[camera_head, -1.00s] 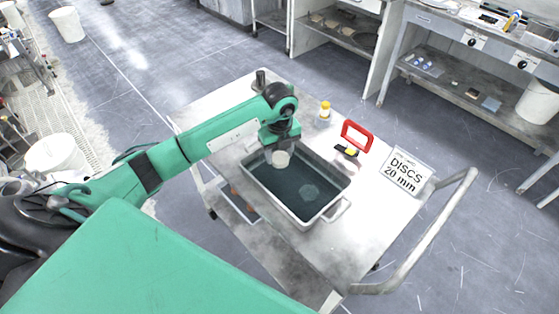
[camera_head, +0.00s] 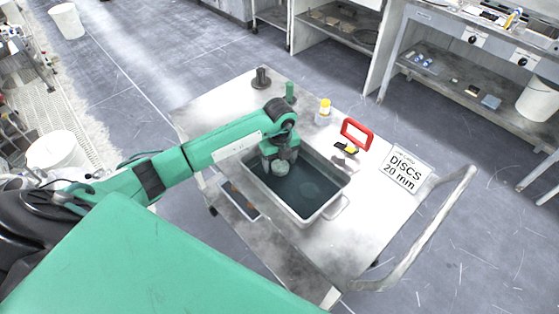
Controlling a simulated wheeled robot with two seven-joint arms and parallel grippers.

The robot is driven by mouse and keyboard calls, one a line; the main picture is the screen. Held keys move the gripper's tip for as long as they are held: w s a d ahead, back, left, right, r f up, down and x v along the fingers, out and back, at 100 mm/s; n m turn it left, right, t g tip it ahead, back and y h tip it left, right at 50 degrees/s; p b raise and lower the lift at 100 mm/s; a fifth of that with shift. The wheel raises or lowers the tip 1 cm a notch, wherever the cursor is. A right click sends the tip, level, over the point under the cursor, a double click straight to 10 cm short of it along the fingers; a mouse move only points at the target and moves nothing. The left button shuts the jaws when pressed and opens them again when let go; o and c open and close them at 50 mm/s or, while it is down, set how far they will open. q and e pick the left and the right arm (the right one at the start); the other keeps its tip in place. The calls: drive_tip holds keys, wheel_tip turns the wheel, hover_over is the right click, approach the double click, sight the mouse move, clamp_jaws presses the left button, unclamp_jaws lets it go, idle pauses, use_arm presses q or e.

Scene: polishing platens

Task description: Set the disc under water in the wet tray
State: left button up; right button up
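The wet tray (camera_head: 322,212) is a grey rectangular tray with dark water in it, standing on a metal cart. My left gripper (camera_head: 281,163) points down into the left far part of the tray. Its fingers are on either side of the grey round disc (camera_head: 281,169), and it looks shut on it. The disc is low in the tray and has a dull tint; whether it is wholly under water or touches the bottom I cannot tell. My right gripper is not in view.
On the cart top (camera_head: 375,215) stand a dark post (camera_head: 261,79), a green item (camera_head: 290,91), a yellow-capped bottle (camera_head: 324,112), a red frame (camera_head: 357,134), and a "DISCS 20 mm" sign (camera_head: 404,169). The cart's handle (camera_head: 440,235) curves at right.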

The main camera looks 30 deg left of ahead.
sight(279, 165)
use_arm(q)
drive_tip(key=shift+r, duration=0.15)
wheel_tip(279, 165, up, 12)
drive_tip(key=b, duration=0.2)
drive_tip(key=shift+b, duration=0.4)
idle(0.4)
